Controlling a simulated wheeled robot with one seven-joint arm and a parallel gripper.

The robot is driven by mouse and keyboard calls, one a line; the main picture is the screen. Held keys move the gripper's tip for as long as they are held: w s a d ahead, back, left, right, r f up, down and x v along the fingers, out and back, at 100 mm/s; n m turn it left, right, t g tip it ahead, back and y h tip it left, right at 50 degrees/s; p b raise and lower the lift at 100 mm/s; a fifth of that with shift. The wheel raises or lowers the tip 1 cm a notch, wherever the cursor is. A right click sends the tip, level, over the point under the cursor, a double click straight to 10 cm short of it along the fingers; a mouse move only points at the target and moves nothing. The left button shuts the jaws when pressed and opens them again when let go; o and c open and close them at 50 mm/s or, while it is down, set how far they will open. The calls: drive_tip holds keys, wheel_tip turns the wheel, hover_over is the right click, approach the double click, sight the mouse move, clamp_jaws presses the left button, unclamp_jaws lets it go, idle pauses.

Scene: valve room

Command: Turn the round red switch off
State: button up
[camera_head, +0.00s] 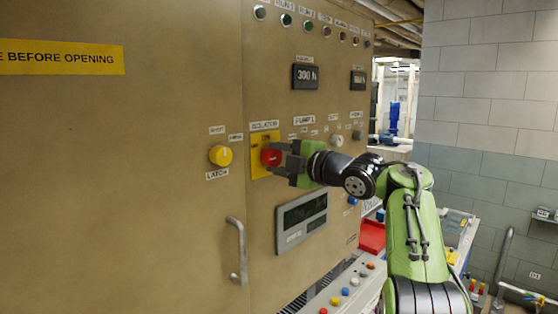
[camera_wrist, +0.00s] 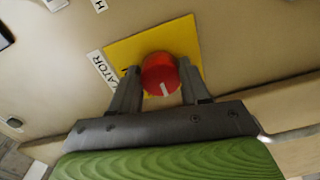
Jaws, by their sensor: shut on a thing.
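The round red switch (camera_head: 270,157) sits on a yellow plate (camera_head: 257,141) on the tan cabinet front, under a label that reads ISOLATOR. In the wrist view the red switch (camera_wrist: 160,74) shows a white pointer mark on its face, toward the bottom of the picture. My gripper (camera_head: 277,158) is at the switch, its two dark fingers on either side of the knob. In the wrist view my gripper (camera_wrist: 162,82) is shut on the switch's sides. The yellow plate's markings are mostly hidden.
A yellow latch knob (camera_head: 220,155) is left of the switch. A vertical door handle (camera_head: 238,250) stands out below left. A display panel (camera_head: 302,220) is just below my gripper. A pale knob (camera_head: 337,140) is to the right. A sloped button console (camera_head: 350,290) juts out below.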

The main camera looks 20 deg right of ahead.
drive_tip(key=shift+f, duration=0.1)
idle(0.3)
drive_tip(key=o, duration=1.1)
drive_tip(key=shift+c, duration=0.2)
drive_tip(key=b+v, duration=0.2)
drive_tip(key=v, duration=1.3)
drive_tip(key=shift+s+d, duration=0.2)
drive_tip(key=shift+s, duration=0.2)
